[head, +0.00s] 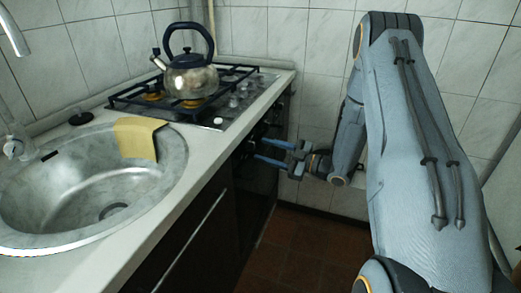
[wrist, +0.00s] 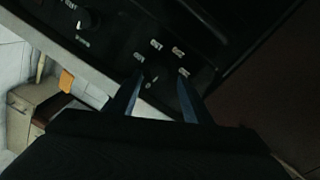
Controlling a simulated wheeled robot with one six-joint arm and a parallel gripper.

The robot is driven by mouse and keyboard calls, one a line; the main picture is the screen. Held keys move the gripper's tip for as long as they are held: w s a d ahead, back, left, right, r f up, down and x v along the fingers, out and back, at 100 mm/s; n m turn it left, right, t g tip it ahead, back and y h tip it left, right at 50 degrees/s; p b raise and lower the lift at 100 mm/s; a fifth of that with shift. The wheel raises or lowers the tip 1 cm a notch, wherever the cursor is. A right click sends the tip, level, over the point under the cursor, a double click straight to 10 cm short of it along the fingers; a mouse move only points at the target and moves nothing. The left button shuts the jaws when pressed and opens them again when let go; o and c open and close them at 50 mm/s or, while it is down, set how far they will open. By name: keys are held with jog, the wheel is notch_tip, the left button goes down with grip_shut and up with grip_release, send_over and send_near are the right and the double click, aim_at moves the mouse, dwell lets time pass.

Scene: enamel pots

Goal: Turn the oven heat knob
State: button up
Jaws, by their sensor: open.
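The oven's dark front panel (wrist: 120,45) fills the upper middle of the wrist view. It bears several small pale markings, and a dark round knob (wrist: 88,18) shows at its upper left. Which knob is the heat knob I cannot tell in this dim view. My gripper (wrist: 160,78) is open, its two fingers pointing at the panel near the pale markings, with nothing clearly held between them. In the head view, my gripper (head: 258,149) is beside the dark oven front, below the counter edge. Contact with the panel cannot be made out.
A kettle (head: 190,76) stands on the gas hob (head: 218,112). A sink (head: 75,185) with a yellow cloth (head: 140,138) on its rim is at the left. The pale counter edge (head: 215,155) runs above the cabinet and oven fronts. The brown floor (head: 300,245) is clear.

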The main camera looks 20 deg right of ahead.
jog(key=v, duration=0.5)
dwell(0.3)
jog(key=w+r+m+h+p, duration=0.25)
jog(key=w+m+h, duration=0.2)
jog(key=h, duration=0.25)
jog(key=s+d+r+m+g+h+p, duration=0.1)
jog(key=s+d+r+m+g+h, duration=0.1)
jog(key=s+r+m+h, duration=0.25)
jog(key=s+a+r+m+g+p, duration=0.1)
jog(key=s+a+r+m+g, duration=0.1)
jog(key=s, duration=0.8)
jog(key=s+a+r+m+g+h+p, duration=0.1)
jog(key=s+a+r+m+g, duration=0.1)
jog(key=s, duration=0.8)
jog(key=s+a+r+m+g+h+p, duration=0.1)
jog(key=s+a+g, duration=0.3)
jog(key=s, duration=0.6)
jog(key=shift+a+r+m+g, duration=0.35)
jog(key=shift+r+m+g, duration=0.2)
jog(key=shift+m+g, duration=0.3)
jog(key=shift+h, duration=0.25)
